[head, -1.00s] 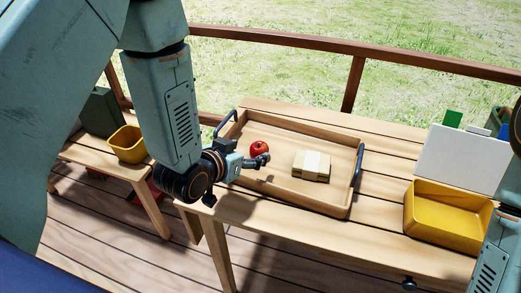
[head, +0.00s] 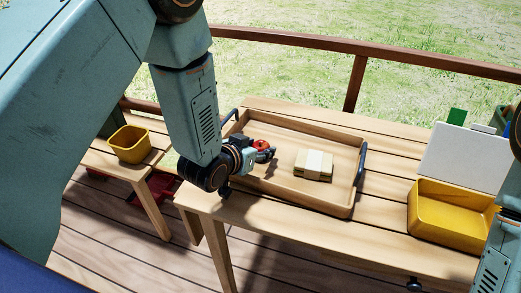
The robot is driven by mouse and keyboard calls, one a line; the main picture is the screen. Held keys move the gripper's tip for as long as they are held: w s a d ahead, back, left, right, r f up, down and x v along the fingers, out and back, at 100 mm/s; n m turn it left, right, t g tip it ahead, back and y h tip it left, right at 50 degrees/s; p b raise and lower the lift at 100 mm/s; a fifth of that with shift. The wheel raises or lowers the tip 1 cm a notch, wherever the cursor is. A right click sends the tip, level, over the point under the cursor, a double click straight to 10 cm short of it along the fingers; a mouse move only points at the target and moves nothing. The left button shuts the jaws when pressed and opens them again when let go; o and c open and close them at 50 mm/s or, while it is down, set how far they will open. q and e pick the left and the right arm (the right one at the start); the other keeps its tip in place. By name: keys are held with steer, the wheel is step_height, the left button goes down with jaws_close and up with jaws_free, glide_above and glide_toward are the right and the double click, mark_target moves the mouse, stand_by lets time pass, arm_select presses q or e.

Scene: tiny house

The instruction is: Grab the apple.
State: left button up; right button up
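The red apple (head: 260,143) lies in the wooden tray (head: 285,188), towards its left end. My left gripper (head: 268,154) is over the tray's left part, right at the apple, and hides the apple's lower side. Its fingers are small and dark here, so I cannot tell whether they are open or shut, or whether they touch the apple. Part of my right arm shows at the right edge, but its gripper is not clearly visible.
A wrapped block (head: 314,165) lies in the tray to the right of the apple. The tray has raised walls and dark end handles. A yellow bin (head: 450,215) and a white board (head: 465,158) are at the right. Another yellow bin (head: 129,144) stands on the left bench.

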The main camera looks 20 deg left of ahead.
arm_select(q)
steer(key=shift+s+r, duration=0.1)
steer(key=shift+s, duration=0.05)
steer(key=c, duration=0.5)
steer(key=shift+c, duration=0.8)
